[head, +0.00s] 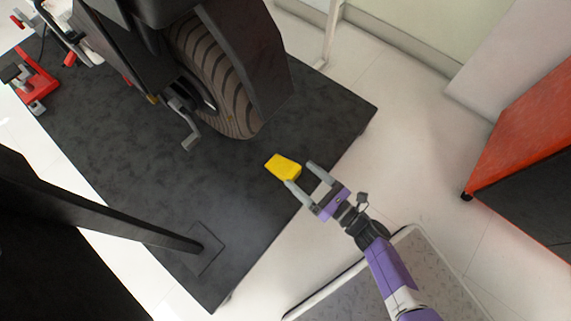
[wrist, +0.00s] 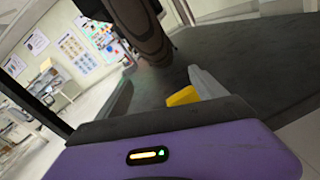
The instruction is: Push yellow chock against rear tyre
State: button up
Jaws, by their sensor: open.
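The yellow chock (head: 282,167) lies on the dark platform (head: 235,220), a short gap away from the rear tyre (head: 222,85). My gripper (head: 305,173) is open, with its two grey fingers pointing at the chock. One fingertip is at or very near the chock's lower right end; I cannot tell whether they touch. The other fingertip is to the right of the chock. In the wrist view, part of the yellow chock (wrist: 183,96) shows beside a grey finger (wrist: 208,84), and the tyre (wrist: 140,30) stands beyond it. The rest of the chock is hidden there.
A black post with a foot plate (head: 205,248) stands on the platform at the lower left. A metal pedal (head: 188,135) hangs beside the tyre. A red cabinet (head: 525,135) stands at the right. The platform between chock and tyre is clear.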

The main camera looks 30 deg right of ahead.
aim_at(287, 168)
jog(key=w+f+n+b, duration=0.1)
jog(key=f, duration=0.1)
jog(key=w+f+n+y+b, duration=0.1)
jog(key=f+n, duration=0.1)
jog(key=f+n+b, duration=0.1)
jog(key=f, duration=0.1)
jog(key=shift+w+d+f+n+y, duration=0.3)
jog(key=shift+w+f, duration=0.05)
jog(key=shift+w, duration=0.05)
jog(key=shift+b+x, duration=1.1)
jog(key=shift+x, duration=2.85)
jog(key=shift+a+f, duration=0.1)
grip_shut()
